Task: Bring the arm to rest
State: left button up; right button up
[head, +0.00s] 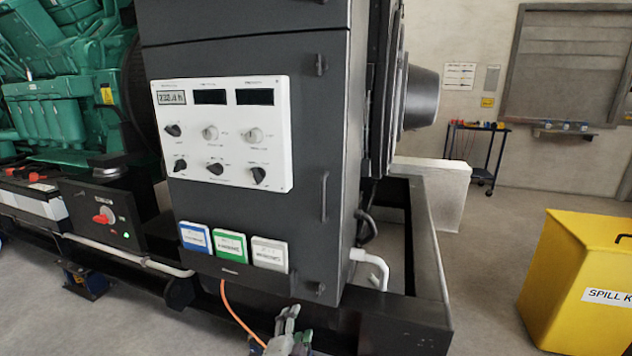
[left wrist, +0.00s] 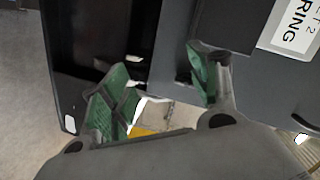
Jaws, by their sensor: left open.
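My left gripper (head: 288,322) is low in the head view, in front of the lower edge of the dark genset cabinet (head: 320,130). In the left wrist view my left gripper (left wrist: 162,82) shows its two green-padded fingers spread apart, with nothing between them. The dark cabinet fills much of the view beyond the fingers. I cannot tell how close the fingertips are to its surface. My right gripper is not in view.
A white control panel (head: 222,135) with knobs is on the cabinet, above blue, green and grey labels. An orange cable (head: 236,312) hangs near my gripper. A yellow spill kit bin (head: 575,285) stands right. Floor (head: 490,245) between is clear.

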pick_arm(q)
jog(key=s+a+f+n+g, duration=0.3)
jog(key=s+f, duration=0.3)
jog(key=s, duration=0.2)
jog(key=s+a+f+n+g, duration=0.2)
jog(key=s+f+n, duration=0.3)
jog(key=s, duration=0.4)
jog(key=s+a+f+n+g+p, duration=0.1)
jog(key=s+a+f+n+g, duration=0.2)
jog(key=s+f, duration=0.4)
jog(key=shift+s+a+n+g, duration=0.3)
jog(key=shift+s+n+g, duration=0.45)
jog(key=shift+g, duration=0.35)
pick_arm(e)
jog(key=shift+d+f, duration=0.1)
pick_arm(q)
jog(key=shift+f+p, duration=0.1)
jog(key=shift+p, duration=0.45)
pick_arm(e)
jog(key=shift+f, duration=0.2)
